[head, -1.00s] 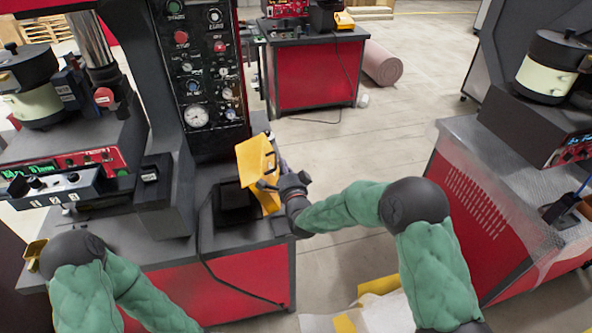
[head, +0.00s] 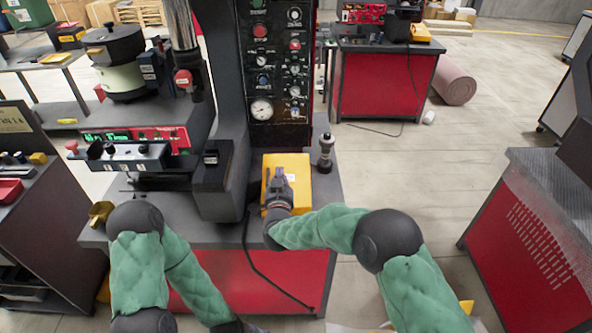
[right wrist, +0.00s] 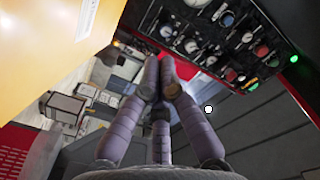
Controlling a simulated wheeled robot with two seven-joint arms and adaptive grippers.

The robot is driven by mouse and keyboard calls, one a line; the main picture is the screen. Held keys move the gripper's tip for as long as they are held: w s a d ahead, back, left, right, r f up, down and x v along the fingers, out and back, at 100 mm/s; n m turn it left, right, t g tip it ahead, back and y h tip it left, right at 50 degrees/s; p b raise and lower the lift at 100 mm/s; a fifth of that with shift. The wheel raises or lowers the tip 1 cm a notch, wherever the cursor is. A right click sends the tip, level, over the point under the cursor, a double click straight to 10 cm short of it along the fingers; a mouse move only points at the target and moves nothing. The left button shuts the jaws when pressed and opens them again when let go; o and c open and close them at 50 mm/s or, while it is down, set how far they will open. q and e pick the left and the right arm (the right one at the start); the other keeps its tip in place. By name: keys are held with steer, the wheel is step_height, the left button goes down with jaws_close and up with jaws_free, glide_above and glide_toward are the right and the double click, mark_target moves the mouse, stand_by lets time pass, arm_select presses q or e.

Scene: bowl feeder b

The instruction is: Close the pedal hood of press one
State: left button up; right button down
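The yellow pedal hood (head: 301,195) sits on the front right of the press bench, below the gauge panel. It looks level and lowered, and no black pedal shows under it. My right gripper (head: 277,178) is over the left part of the hood in the head view; contact cannot be told. In the right wrist view its fingertips (right wrist: 160,75) are together with nothing between them, and the yellow hood (right wrist: 45,40) fills the upper left corner.
The press's control panel (head: 279,75) rises behind the hood. A dark knobbed post (head: 325,152) stands to its right and a dark block (head: 213,180) to its left. A cable (head: 262,268) hangs down the red bench front. Floor is free right of the bench.

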arm_select(q)
steer(key=shift+f, duration=0.25)
arm_select(e)
steer(key=shift+a+f+n, duration=0.8)
steer(key=shift+a+f, duration=0.1)
steer(key=shift+a, duration=0.25)
steer(key=shift+a+f+n, duration=0.8)
steer(key=shift+a+f, duration=0.1)
steer(key=shift+a, duration=0.2)
steer(key=shift+r, duration=0.1)
